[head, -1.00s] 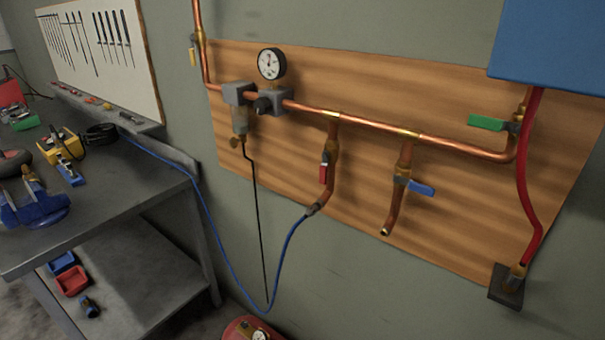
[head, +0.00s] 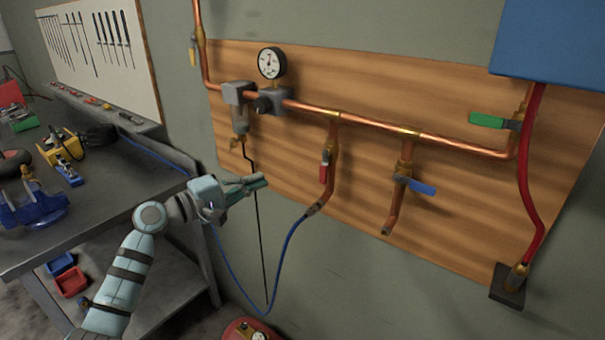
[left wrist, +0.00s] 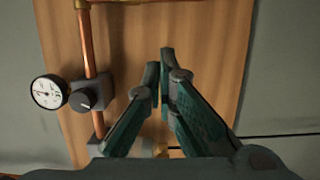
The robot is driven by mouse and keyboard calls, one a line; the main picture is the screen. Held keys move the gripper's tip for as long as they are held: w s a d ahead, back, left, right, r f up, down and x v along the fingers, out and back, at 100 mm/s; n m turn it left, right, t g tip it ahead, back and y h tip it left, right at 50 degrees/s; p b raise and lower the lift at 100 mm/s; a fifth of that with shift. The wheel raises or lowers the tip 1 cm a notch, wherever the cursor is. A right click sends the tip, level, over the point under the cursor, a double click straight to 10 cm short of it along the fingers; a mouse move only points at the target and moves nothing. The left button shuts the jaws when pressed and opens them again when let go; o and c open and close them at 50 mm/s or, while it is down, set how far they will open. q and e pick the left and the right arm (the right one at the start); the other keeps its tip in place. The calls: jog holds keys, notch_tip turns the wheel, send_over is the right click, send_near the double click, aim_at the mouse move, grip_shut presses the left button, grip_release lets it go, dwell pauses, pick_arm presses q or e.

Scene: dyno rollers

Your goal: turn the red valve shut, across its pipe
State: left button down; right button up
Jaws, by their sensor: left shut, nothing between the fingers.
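The red valve (head: 323,172) is on a copper drop pipe (head: 333,150) below the main pipe, in the middle of the head view. Its red lever hangs down, along its pipe. My left gripper (head: 264,181) is left of the red valve, apart from it, with its fingers pointing right towards it. Its fingers are shut and empty. In the left wrist view the fingertips (left wrist: 159,76) are close together before the wooden board, and the red lever does not show there. My right gripper is in neither view.
A blue-handled valve (head: 415,185) and a green-handled valve (head: 488,121) are to the right. The gauge (head: 271,63) and regulator (head: 272,101) are above my gripper. A blue hose (head: 287,240) and a thin black line hang below. A workbench (head: 110,190) stands at left.

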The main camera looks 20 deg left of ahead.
aim_at(324, 167)
pick_arm(q)
jog(key=w+d+p, duration=0.3)
jog(key=w+d, duration=0.3)
jog(key=d, duration=0.3)
jog(key=shift+w+d, duration=0.3)
jog(key=shift+f, duration=0.1)
